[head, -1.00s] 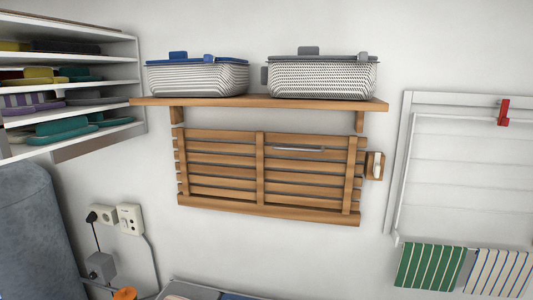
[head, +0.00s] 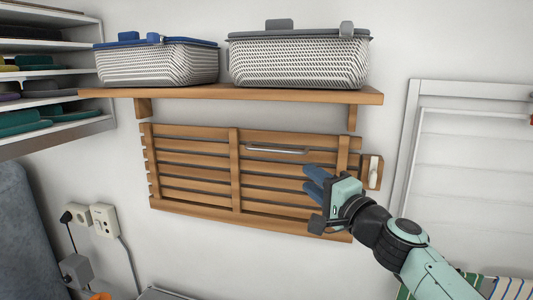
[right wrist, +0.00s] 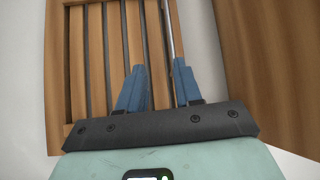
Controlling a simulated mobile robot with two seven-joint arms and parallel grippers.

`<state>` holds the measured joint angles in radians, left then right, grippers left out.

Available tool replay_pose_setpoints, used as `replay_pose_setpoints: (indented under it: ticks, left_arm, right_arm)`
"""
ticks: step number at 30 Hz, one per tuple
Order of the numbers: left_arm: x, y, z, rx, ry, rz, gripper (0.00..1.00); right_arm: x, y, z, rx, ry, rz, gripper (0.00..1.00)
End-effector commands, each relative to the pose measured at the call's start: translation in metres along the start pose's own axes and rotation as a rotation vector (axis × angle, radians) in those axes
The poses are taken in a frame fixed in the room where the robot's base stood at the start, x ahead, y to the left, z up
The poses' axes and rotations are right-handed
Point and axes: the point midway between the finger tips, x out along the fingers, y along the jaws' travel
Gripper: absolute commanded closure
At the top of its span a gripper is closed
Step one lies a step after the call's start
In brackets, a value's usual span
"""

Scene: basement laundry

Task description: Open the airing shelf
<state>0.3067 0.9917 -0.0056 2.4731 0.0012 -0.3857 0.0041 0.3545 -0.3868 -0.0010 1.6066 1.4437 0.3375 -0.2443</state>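The airing shelf (head: 235,170) is a slatted wooden panel lying flat against the wall below a wall shelf. A grey metal bar handle (head: 278,150) runs along its upper right part. A pale catch (head: 373,172) on a wooden block sits just beyond its right edge. My right gripper (head: 312,182) is in front of the panel's right part, below and right of the handle, with its fingers pointing left. In the right wrist view the gripper (right wrist: 158,66) is open and empty, with slats and the thin metal handle (right wrist: 169,30) beyond its fingertips. My left gripper is out of view.
A wooden wall shelf (head: 240,95) above holds a blue-lidded basket (head: 155,65) and a grey-lidded basket (head: 300,62). Sockets (head: 90,217) with a cable are at lower left, below white shelving (head: 70,124).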

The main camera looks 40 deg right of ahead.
Motion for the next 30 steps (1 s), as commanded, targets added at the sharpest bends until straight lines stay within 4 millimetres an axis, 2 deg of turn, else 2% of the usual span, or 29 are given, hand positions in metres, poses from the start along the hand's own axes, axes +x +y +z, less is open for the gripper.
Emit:
replay_pose_setpoints:
  ticks: [1,5,8,21,25,30]
  left_arm:
    - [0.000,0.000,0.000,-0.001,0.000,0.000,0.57]
    - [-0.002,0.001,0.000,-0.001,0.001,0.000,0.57]
    - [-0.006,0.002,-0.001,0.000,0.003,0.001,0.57]
    - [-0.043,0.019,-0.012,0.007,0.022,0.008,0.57]
    - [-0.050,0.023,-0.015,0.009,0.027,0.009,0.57]
    - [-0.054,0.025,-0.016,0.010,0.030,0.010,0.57]
  right_arm:
    - [-0.004,-0.009,-0.001,0.001,0.002,-0.020,0.66]
    - [-0.001,-0.016,-0.002,0.005,0.002,-0.033,0.66]
    - [0.013,-0.016,-0.002,0.006,0.001,-0.031,0.66]
    - [0.102,-0.020,-0.002,0.006,0.002,-0.031,0.66]
    - [0.118,-0.020,-0.002,0.005,0.002,-0.031,0.66]
    - [0.127,-0.019,-0.002,0.005,0.002,-0.031,0.66]
